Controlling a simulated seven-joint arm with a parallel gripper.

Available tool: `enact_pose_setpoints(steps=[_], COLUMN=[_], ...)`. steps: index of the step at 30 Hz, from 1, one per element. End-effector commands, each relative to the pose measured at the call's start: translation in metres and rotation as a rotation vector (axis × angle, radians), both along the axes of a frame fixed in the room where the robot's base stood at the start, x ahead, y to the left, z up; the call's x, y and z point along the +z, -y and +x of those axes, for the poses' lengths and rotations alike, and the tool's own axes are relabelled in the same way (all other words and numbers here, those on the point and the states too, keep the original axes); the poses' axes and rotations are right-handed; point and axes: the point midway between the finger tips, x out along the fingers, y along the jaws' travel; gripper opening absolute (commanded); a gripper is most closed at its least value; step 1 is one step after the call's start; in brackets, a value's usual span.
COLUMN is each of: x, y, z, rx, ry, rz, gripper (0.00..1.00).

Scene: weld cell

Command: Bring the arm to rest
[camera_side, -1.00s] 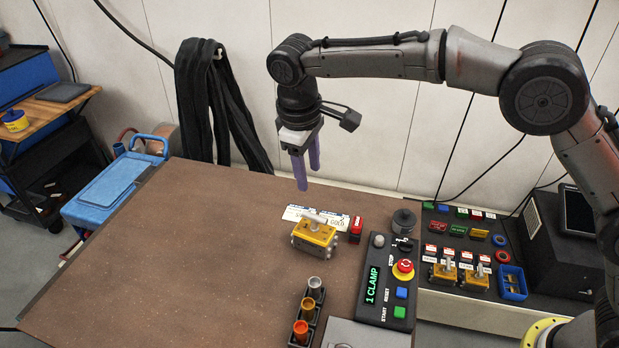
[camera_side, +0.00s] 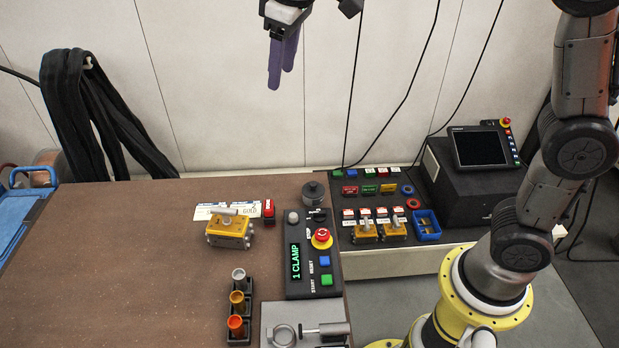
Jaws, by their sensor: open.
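My gripper (camera_side: 283,62) is at the top of the side view, high above the back of the brown table (camera_side: 110,250). Its purple fingers point down and nothing shows between them. The fingers overlap in this view, so the gap between them is hard to see. The upper part of my arm runs out of the top of the picture. My arm's yellow base (camera_side: 487,300) stands at the lower right, beside the table.
A yellow toggle-switch box (camera_side: 229,232) sits on the table near a control box (camera_side: 312,262) reading "1 CLAMP". A rack of colored cups (camera_side: 238,305) is in front. A side shelf with parts (camera_side: 390,240) and a monitor (camera_side: 480,147) stand right. The table's left is clear.

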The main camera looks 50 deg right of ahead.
Motion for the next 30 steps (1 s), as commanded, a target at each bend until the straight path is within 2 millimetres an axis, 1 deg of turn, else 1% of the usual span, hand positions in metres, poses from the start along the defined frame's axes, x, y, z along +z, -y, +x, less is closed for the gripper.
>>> enact_pose_setpoints(steps=[1,2,3,5,6,8,9,11,12,14,15,18,21,25,27,30], x=[0.011,0.015,0.019,0.022,0.022,0.02,0.017,0.009,0.002,-0.011,-0.021,-0.048,-0.074,-0.099,-0.105,-0.102], y=[0.017,0.025,0.035,0.049,0.057,0.068,0.074,0.082,0.086,0.091,0.092,0.094,0.093,0.089,0.088,0.088], z=[-0.02,-0.031,-0.046,-0.07,-0.086,-0.111,-0.127,-0.152,-0.168,-0.19,-0.204,-0.231,-0.248,-0.257,-0.258,-0.254], rx=[-0.029,-0.043,-0.063,-0.091,-0.11,-0.138,-0.156,-0.183,-0.201,-0.225,-0.24,-0.269,-0.284,-0.29,-0.292,-0.292], ry=[0.026,0.038,0.055,0.079,0.097,0.121,0.136,0.158,0.173,0.19,0.2,0.216,0.214,0.188,0.183,0.202], rz=[0.016,0.024,0.036,0.053,0.064,0.081,0.091,0.107,0.118,0.133,0.142,0.166,0.182,0.196,0.202,0.206], gripper=[0.51,0.51,0.51,0.51,0.51,0.51,0.51,0.51,0.51,0.51,0.51,0.51,0.51,0.51,0.51,0.51])
